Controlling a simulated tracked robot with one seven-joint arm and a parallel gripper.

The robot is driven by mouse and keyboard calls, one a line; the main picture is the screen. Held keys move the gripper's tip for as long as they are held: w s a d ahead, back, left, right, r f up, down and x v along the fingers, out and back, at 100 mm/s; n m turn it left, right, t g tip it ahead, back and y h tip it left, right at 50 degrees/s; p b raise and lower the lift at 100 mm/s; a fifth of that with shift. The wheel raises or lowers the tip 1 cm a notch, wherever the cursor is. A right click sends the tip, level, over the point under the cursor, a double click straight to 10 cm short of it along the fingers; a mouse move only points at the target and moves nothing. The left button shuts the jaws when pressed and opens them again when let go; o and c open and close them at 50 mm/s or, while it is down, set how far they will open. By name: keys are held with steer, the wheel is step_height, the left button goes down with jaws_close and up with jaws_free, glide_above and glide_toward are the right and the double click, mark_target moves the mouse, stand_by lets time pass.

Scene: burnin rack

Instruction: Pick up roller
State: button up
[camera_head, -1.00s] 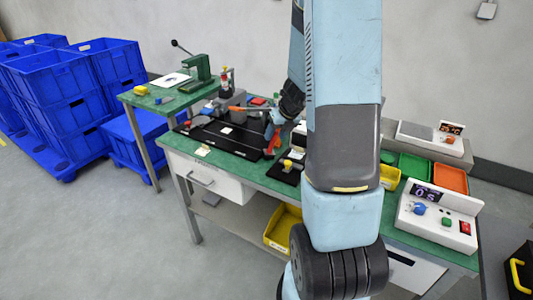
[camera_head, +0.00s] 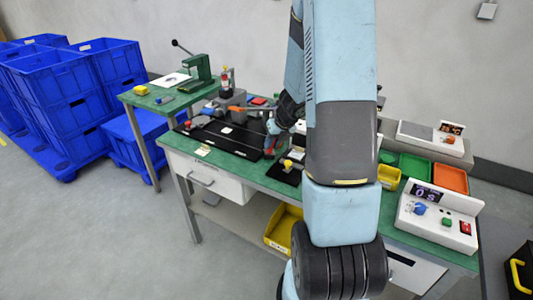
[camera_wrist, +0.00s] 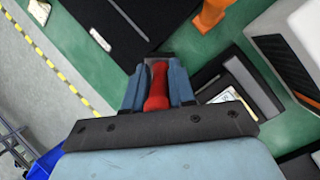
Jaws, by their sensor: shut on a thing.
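In the wrist view, a red roller handle (camera_wrist: 157,88) stands between the two blue fingers of my gripper (camera_wrist: 158,72), which are closed on it. The far end of the roller is hidden. In the head view, a bit of the red handle (camera_head: 268,152) shows beside my gripper (camera_head: 272,130), over the green bench top to the right of the black mat. My arm hides much of the bench behind it.
A black mat (camera_head: 222,138) lies on the green bench (camera_head: 262,179). An orange-handled tool (camera_wrist: 211,13) lies nearby in the wrist view. A yellow bin (camera_head: 389,177), a green tray (camera_head: 415,167) and an orange tray (camera_head: 451,178) stand at right. Blue crates (camera_head: 75,110) stand at left.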

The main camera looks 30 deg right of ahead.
jaws_close()
steer(key=shift+r, duration=0.15)
